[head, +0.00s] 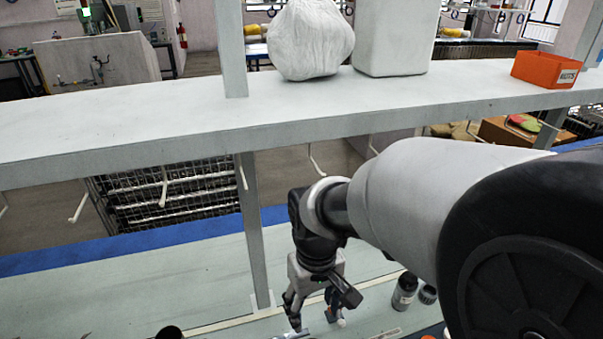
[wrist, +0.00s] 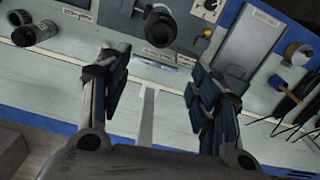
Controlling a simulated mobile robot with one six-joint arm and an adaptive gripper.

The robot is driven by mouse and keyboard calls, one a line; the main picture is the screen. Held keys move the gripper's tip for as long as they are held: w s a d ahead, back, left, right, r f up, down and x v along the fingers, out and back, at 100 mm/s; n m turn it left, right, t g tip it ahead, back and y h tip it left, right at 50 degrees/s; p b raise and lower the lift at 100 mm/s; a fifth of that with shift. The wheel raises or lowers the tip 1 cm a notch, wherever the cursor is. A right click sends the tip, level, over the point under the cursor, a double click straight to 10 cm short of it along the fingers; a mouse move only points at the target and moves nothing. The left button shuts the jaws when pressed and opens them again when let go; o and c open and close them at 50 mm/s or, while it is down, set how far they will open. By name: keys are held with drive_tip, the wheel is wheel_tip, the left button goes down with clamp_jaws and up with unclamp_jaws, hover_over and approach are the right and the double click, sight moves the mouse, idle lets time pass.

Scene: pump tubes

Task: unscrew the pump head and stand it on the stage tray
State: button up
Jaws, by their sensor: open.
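My gripper (head: 316,322) hangs over the pale green bench in the head view. In the wrist view its two fingers (wrist: 158,65) are wide apart with nothing between them. A dark round cylinder (wrist: 160,25), which looks like the pump part, is beyond the fingertips at the top centre, clear of both. I cannot tell where its head meets its body. A grey flat panel (wrist: 250,45) at the upper right may be the stage tray; I cannot tell for sure.
Two dark cylinders (head: 404,290) (head: 428,295) stand right of the gripper. A grey post (head: 254,230) rises to its left, under a pale shelf (head: 120,120). A yellow-ended roll (wrist: 298,53) and black rod-like items (wrist: 290,105) lie at the wrist view's right.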

drive_tip(key=f+b, duration=0.2)
drive_tip(key=f, duration=0.3)
drive_tip(key=f+b, duration=0.1)
drive_tip(key=f, duration=0.5)
drive_tip(key=f+b, duration=0.2)
drive_tip(key=f, duration=0.4)
drive_tip(key=shift+s+d+f+b, duration=0.1)
drive_tip(key=shift+s+f+b, duration=0.1)
drive_tip(key=shift+s+b, duration=0.1)
drive_tip(key=shift+c, duration=0.4)
clamp_jaws()
drive_tip(key=c, duration=0.6)
unclamp_jaws()
drive_tip(key=c, duration=0.6)
drive_tip(key=shift+r, duration=0.15)
drive_tip(key=shift+w+r+p, duration=0.1)
drive_tip(key=shift+r+p, duration=0.85)
drive_tip(key=shift+r, duration=0.1)
